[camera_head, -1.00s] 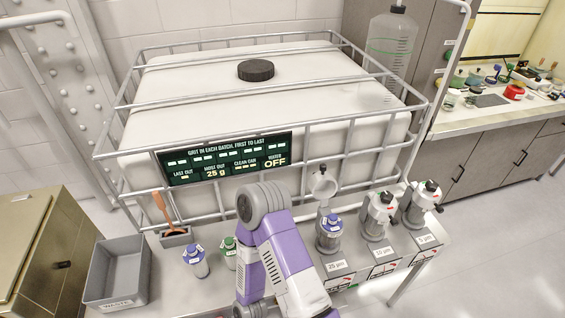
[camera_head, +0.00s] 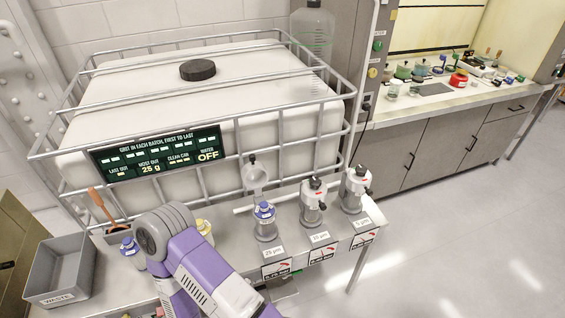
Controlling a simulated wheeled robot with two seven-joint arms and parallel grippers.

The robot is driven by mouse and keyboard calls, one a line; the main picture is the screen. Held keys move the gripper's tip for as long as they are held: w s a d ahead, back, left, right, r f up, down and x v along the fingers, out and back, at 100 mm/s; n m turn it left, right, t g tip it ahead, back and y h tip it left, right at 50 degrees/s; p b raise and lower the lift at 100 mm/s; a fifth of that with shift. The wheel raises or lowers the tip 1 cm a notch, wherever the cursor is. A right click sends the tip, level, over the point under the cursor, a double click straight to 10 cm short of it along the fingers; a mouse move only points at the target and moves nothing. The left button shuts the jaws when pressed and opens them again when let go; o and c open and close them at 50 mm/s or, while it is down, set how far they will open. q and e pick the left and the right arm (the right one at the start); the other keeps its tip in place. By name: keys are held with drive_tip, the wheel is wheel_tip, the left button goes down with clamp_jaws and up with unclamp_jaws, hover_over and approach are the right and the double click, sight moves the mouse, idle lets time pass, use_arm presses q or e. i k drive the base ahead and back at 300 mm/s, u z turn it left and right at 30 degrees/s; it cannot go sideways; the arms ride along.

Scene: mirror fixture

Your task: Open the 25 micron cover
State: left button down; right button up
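The 25 µm housing (camera_head: 266,226) stands at the left of a row of three on the steel bench, with a blue-capped piece in its top. Its white cover (camera_head: 255,177) stands raised behind it, black knob up. The middle housing (camera_head: 312,204) and the 5 µm housing (camera_head: 354,190) have their white covers down. One purple and grey arm of mine crosses the lower left of the bench, left of the 25 µm housing. Neither gripper's fingers can be made out.
A blue-capped bottle (camera_head: 130,250) and a yellow-capped bottle (camera_head: 204,231) stand beside my arm. A grey waste bin (camera_head: 60,268) is at the left. A large caged white tank (camera_head: 220,110) with a dark sign (camera_head: 158,153) stands behind. The floor at right is clear.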

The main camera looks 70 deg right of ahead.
sight(254, 175)
drive_tip(key=k, duration=0.35)
drive_tip(key=z, duration=0.95)
